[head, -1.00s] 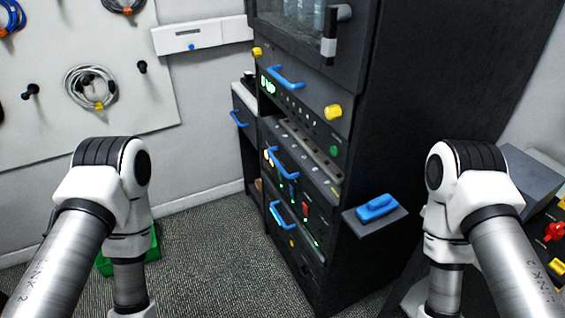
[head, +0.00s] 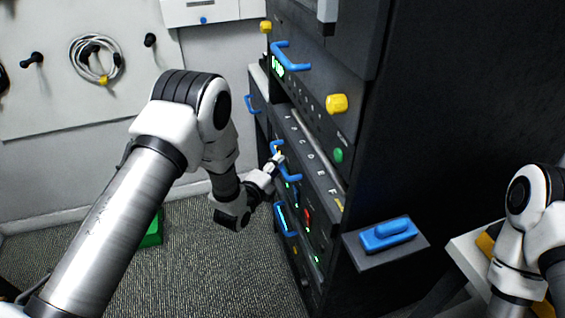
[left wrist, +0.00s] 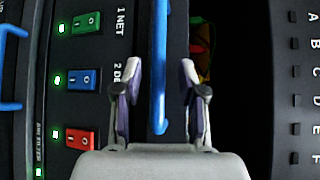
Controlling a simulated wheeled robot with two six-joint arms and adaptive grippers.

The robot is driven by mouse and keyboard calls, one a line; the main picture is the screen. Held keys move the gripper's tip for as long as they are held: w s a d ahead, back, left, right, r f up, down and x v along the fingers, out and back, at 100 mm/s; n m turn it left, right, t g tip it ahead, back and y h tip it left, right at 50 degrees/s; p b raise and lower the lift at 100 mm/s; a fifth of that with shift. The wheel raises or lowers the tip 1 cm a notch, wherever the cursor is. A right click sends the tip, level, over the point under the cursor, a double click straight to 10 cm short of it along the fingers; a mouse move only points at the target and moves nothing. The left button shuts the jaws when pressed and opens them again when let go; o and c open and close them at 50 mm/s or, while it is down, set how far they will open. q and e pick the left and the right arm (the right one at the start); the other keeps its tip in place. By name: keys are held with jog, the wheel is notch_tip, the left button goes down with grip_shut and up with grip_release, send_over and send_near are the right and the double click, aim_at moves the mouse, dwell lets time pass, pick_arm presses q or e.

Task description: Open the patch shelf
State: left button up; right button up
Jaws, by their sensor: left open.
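The patch shelf front in the dark rack carries a blue bar handle (head: 291,177), below the panel lettered A to F. My left gripper (head: 278,160) is at this handle and hides part of it. In the left wrist view the handle (left wrist: 160,70) lies between the two open fingers (left wrist: 162,85) of the left gripper, with a gap visible on both sides. A dark opening (left wrist: 240,90) runs beside the handle, towards the lettered panel (left wrist: 296,90). My right arm shows at the right edge, but its gripper is out of view.
Another blue handle (head: 284,218) sits lower, beside a panel of coloured switches (left wrist: 84,80), and one (head: 290,57) sits higher. Yellow knobs (head: 337,104) stick out above. A side ledge (head: 411,244) holds a blue object (head: 389,233).

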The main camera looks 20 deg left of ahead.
pick_arm(q)
jog(key=x, duration=0.3)
jog(key=shift+f, duration=0.15)
jog(key=shift+w, duration=0.15)
grip_shut()
jog(key=s+a+p, duration=0.5)
jog(key=s+a, duration=0.4)
jog(key=a, duration=0.4)
jog(key=s+a+p, duration=0.6)
jog(key=s+a, duration=0.3)
jog(key=a, duration=0.5)
jog(key=shift+s+a+p, duration=0.15)
jog(key=shift+s+p, duration=0.15)
